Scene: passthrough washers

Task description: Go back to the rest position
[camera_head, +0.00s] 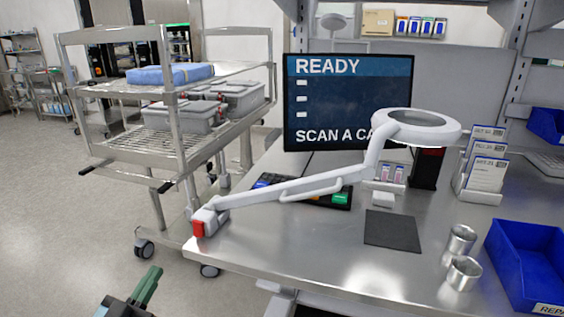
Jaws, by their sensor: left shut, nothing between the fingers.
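My left gripper (146,287) shows at the bottom left edge of the head view, with its green fingers together and nothing between them. It is over the floor, left of the steel workbench (330,255) and apart from it. Most of my left arm is cut off by the frame's bottom edge. My right gripper is not in view.
On the bench stand a white magnifier lamp (300,187), a screen (347,100), a dark mat (392,231), two metal cups (464,273) and a blue bin (530,262). A wire cart (165,140) stands left. Floor (60,220) at left is clear.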

